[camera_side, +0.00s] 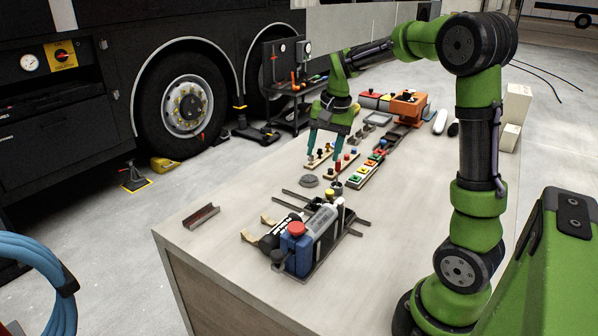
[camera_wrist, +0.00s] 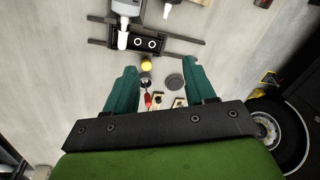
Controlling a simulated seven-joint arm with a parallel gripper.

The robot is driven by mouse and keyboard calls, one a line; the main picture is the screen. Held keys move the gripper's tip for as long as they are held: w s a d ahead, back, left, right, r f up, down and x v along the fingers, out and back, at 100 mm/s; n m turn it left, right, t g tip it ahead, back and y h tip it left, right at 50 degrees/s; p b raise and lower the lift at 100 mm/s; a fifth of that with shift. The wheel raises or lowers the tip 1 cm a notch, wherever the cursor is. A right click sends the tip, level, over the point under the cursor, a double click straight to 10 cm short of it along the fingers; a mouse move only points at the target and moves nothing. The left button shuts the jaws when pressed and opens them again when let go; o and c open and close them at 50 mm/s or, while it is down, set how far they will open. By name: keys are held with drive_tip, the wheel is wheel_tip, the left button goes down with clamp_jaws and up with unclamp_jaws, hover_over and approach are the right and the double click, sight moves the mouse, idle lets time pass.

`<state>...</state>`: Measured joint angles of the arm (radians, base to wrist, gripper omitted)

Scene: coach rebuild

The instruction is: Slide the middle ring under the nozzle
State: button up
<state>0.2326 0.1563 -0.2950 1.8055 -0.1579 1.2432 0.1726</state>
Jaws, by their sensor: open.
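My gripper (camera_side: 323,163) is open and empty, with teal fingers pointing down over the workbench, beyond the bottle fixture. In the wrist view my gripper (camera_wrist: 160,67) shows its two fingers spread wide. A dark carrier block (camera_wrist: 149,45) lies ahead of the fingertips, apart from them. Two white-edged rings show on it: one nearer the middle (camera_wrist: 137,43) and one to its right (camera_wrist: 152,44). A white nozzle (camera_wrist: 123,40) on a grey bottle (camera_wrist: 127,8) is at the block's left end and may hide another ring.
A yellow knob (camera_wrist: 146,63) sits just before the block. A grey disc (camera_side: 309,181) lies on the bench (camera_side: 225,250) near the gripper. Button strips (camera_side: 366,169) and an orange box (camera_side: 408,107) are behind. The left front is mostly clear.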

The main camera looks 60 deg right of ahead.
sight(330, 191)
drive_tip(key=shift+w+d+m+g, duration=1.1)
drive_tip(key=shift+d+m, duration=1.5)
drive_tip(key=shift+d, duration=1.6)
wheel_tip(330, 191, down, 17)
drive_tip(key=shift+r, duration=0.1)
clamp_jaws()
